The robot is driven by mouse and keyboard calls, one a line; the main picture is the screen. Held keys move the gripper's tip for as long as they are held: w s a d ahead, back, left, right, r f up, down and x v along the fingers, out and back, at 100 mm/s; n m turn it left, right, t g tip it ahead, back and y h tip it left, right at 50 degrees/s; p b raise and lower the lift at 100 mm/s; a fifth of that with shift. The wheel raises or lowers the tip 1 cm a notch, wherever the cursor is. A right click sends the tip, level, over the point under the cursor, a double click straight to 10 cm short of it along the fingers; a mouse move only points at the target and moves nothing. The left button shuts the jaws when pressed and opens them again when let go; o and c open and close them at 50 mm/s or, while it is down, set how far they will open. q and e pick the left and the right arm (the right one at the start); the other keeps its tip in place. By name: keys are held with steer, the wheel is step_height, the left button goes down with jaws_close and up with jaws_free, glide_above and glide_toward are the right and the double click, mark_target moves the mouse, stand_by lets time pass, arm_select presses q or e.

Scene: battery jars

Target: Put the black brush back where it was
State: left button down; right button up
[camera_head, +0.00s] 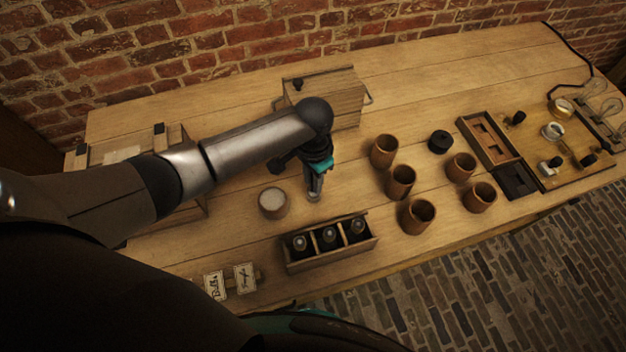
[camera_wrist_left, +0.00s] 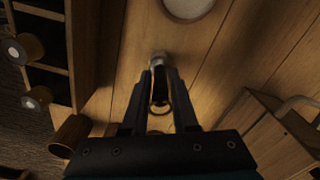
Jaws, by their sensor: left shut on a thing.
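My left gripper (camera_head: 315,190) points down over the middle of the table, just right of a pale round jar (camera_head: 273,203). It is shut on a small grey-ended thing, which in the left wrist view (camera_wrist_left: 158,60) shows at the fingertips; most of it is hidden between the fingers. I cannot tell whether this is the black brush, and I make out no other clear brush. A wooden rack (camera_head: 330,262) with three compartments, each with a round-topped thing in it, stands in front of the gripper. My right gripper is not in view.
Several brown cups (camera_head: 401,181) stand right of the gripper, with a black round piece (camera_head: 439,141) beside them. A wooden box with handles (camera_head: 345,90) stands behind. Label cards (camera_head: 245,278) lie at the front. A wooden board with instruments (camera_head: 565,145) is at far right.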

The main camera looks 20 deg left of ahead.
arm_select(q)
steer(key=shift+f, duration=0.1)
steer(key=shift+f, duration=0.2)
steer(key=c, duration=0.7)
jaws_free()
step_height(320, 180, up, 12)
steer(key=shift+r+p, duration=0.2)
steer(key=shift+p, duration=1.05)
